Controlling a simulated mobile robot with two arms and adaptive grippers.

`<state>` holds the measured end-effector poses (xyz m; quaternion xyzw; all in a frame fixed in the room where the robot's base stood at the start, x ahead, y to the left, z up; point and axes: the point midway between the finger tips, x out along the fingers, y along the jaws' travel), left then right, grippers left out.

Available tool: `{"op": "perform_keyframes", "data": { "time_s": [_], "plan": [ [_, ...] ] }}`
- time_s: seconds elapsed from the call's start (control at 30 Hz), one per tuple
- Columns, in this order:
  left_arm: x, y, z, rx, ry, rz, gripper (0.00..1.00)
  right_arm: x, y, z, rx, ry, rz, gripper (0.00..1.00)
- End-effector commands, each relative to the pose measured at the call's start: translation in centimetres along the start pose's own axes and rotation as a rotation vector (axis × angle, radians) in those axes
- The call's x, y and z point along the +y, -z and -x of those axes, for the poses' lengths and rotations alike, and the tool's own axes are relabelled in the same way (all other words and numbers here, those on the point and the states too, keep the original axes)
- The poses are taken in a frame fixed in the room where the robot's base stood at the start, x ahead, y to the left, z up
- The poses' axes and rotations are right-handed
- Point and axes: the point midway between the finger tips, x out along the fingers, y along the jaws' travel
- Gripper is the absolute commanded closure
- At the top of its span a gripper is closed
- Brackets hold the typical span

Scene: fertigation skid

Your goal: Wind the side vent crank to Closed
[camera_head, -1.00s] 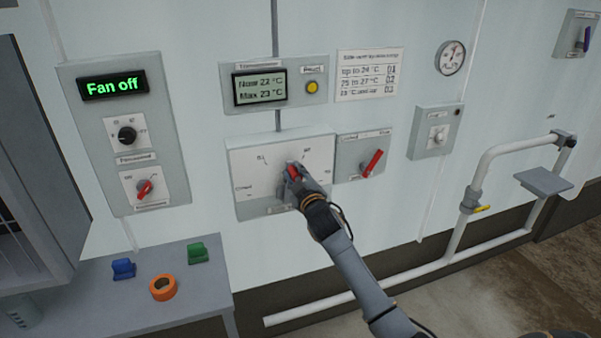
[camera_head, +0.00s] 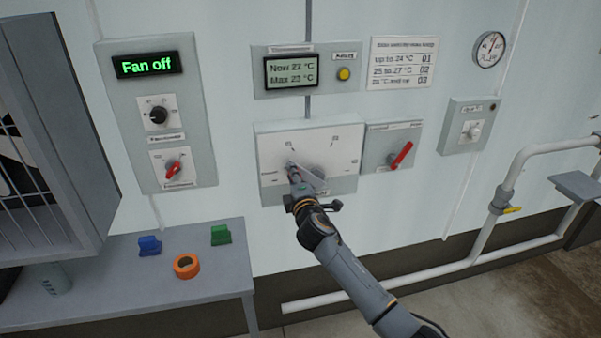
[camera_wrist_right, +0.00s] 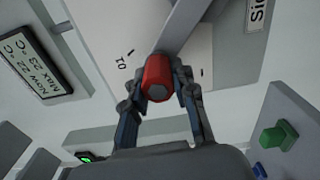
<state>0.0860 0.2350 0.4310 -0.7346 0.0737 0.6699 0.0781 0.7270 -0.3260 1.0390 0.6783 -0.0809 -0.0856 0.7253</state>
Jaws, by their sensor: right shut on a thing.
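The side vent crank panel (camera_head: 270,148) is a white-faced box on the wall with a dial of marks, Closed printed at its left. The crank's grey arm (camera_wrist_right: 190,28) runs from the hub to a red knob (camera_wrist_right: 157,78). My right gripper (camera_head: 292,170) is at the left part of the dial, near the Closed side. In the wrist view my right gripper (camera_wrist_right: 158,88) has its two fingers on either side of the red knob, shut on it. In the head view the gripper hides the knob. My left gripper is not in view.
A red-handled switch box (camera_head: 378,160) sits close right of the crank panel. A fan panel (camera_head: 128,90) reading "Fan off" is to the left. A grey table (camera_head: 120,290) holds blue, green and orange items. White pipes (camera_head: 478,232) run at right.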

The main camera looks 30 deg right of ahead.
Motion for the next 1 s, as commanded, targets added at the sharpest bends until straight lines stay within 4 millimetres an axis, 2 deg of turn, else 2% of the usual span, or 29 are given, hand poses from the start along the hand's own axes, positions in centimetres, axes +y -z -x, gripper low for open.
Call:
{"op": "perform_keyframes", "data": {
  "time_s": [0.23,0.6,1.0],
  "plan": [
    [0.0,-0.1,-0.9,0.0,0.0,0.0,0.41,-2.2,1.4,0.0,0.003,0.003,0.237,1.0],
    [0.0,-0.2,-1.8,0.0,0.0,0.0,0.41,-4.9,2.4,0.1,0.003,0.004,0.543,1.0],
    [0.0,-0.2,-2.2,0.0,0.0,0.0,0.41,-6.4,2.6,0.1,0.004,0.003,0.712,1.0]
  ]
}}
